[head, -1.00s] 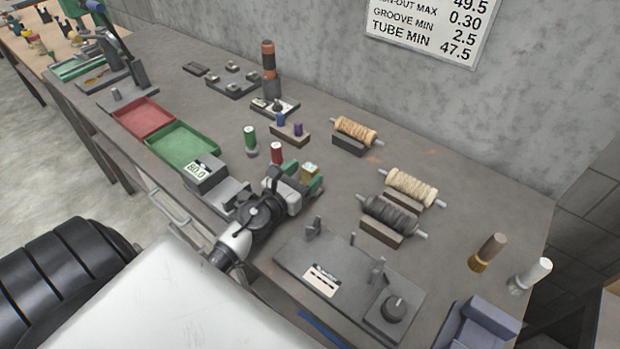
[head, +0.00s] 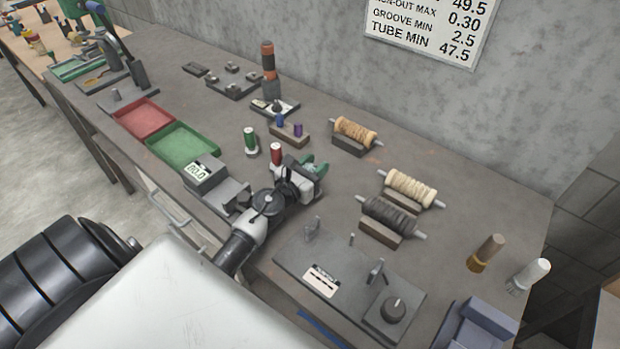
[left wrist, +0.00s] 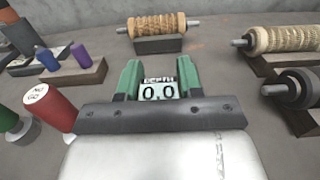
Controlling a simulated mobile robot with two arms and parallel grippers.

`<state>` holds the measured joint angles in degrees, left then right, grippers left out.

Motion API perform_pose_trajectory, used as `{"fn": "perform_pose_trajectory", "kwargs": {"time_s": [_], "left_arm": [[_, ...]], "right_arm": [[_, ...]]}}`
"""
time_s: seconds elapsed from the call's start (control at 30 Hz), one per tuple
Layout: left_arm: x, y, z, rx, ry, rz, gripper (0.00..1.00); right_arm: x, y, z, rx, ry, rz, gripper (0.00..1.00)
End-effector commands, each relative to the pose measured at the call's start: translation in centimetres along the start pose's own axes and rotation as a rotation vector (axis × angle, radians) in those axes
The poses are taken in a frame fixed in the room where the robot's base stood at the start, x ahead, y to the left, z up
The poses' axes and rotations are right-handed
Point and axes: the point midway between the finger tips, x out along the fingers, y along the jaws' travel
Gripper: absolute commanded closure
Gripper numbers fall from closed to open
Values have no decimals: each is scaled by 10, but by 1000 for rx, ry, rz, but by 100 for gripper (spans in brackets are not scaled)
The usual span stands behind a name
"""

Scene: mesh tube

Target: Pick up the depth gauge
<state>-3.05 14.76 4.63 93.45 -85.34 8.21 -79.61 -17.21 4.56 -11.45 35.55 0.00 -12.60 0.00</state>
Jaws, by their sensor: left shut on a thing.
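The depth gauge (left wrist: 158,91) shows in the left wrist view as a small block with a pale display reading DEPTH 0.0. It sits between the two green fingers of my left gripper (left wrist: 158,76), which are shut on it. The gripper's dark palm edge hides its lower part. In the head view my left gripper (head: 314,167) is over the middle of the bench, just right of a red plug gauge, and its body hides most of the depth gauge. I cannot tell whether the gauge is clear of the bench top. My right gripper is not in view.
The red plug gauge (head: 276,153) and green plug gauge (head: 250,141) stand close to the left. Rollers in cradles, one orange (head: 355,132), one cream (head: 411,188), one dark (head: 389,215), lie right. A grey fixture plate (head: 335,272) lies in front. Green tray (head: 183,149) is left.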

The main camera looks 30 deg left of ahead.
Motion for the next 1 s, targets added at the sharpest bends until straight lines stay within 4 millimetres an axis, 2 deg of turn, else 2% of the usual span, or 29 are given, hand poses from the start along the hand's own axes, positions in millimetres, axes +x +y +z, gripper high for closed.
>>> {"fn": "perform_pose_trajectory", "kwargs": {"time_s": [0.23,0.37,0.47,0.6,0.8,1.0], "left_arm": [[0,0,4,1,-1,0,92],[0,0,13,2,-1,0,92],[0,1,27,4,-1,-1,92],[0,0,54,5,-1,-2,92],[2,-49,81,-3,-1,-2,92],[4,-88,101,-4,-1,0,92]], "right_arm": [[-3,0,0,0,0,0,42],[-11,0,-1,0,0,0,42],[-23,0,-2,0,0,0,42],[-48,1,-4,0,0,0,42],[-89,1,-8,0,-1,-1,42],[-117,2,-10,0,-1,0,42]]}}
